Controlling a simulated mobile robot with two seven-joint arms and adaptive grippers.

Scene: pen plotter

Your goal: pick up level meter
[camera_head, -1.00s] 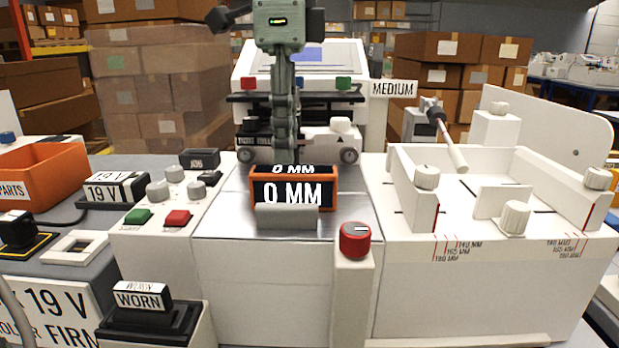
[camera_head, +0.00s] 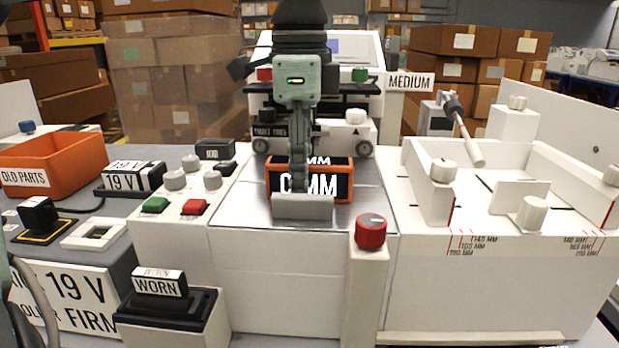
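A black block in an orange frame (camera_head: 338,184), which I take for the level meter, sits upright on the metal plate (camera_head: 360,214) at the middle of the machine. Its white print reads "0 MM", partly covered by my fingers. A grey bar (camera_head: 303,207) stands at its front. My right gripper (camera_head: 299,188), grey-green with a small lit display, points straight down over the block. Its fingers are seen edge-on at the block's left half, so their gap and any contact are hidden.
A red knob (camera_head: 370,231) stands on a white post to the front right. A white walled tray (camera_head: 495,205) with knobs is at the right. The "WORN" block (camera_head: 158,284), green and red buttons and an orange "OLD PARTS" bin (camera_head: 52,163) are at the left.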

